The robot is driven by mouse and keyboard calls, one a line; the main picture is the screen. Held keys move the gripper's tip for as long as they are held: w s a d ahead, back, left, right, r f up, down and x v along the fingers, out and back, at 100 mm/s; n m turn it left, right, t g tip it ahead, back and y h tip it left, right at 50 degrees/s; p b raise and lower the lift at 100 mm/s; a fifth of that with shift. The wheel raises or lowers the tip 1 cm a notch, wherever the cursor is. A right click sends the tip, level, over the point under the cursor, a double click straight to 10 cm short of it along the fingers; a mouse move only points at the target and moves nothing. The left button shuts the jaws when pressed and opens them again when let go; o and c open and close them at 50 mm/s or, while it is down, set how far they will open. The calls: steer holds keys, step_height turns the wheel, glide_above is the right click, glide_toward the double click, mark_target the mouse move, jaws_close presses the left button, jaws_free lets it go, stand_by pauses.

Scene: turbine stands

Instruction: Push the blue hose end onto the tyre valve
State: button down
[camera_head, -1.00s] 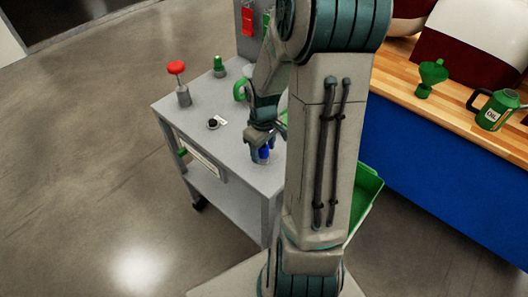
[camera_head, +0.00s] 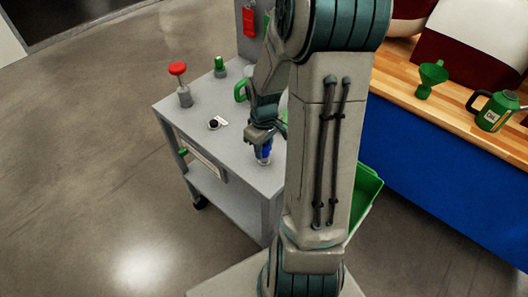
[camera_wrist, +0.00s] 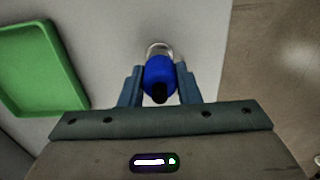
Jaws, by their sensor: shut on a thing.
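The blue hose end (camera_wrist: 159,72) sits between the two fingers of my gripper (camera_wrist: 158,90) in the wrist view, and my gripper is shut on it. A pale ring-like rim shows just beyond the blue piece; I cannot tell whether this is the tyre valve. In the head view the blue hose end (camera_head: 264,153) shows under my gripper (camera_head: 263,142), low over the front right part of the grey cart top (camera_head: 235,165). Whether it touches anything below is too small to tell. No tyre valve can be made out for sure.
On the cart stand a red-topped post (camera_head: 178,70), a green-topped post (camera_head: 219,65) and a small black knob (camera_head: 213,124). A green tray (camera_head: 368,190) is right of my arm. A wooden bench (camera_head: 395,75) holds a green funnel (camera_head: 431,77) and an oil can (camera_head: 492,110).

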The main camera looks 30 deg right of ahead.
mark_target(264, 146)
steer(key=shift+r, duration=0.2)
steer(key=shift+r+p, duration=1.3)
steer(key=shift+r, duration=0.15)
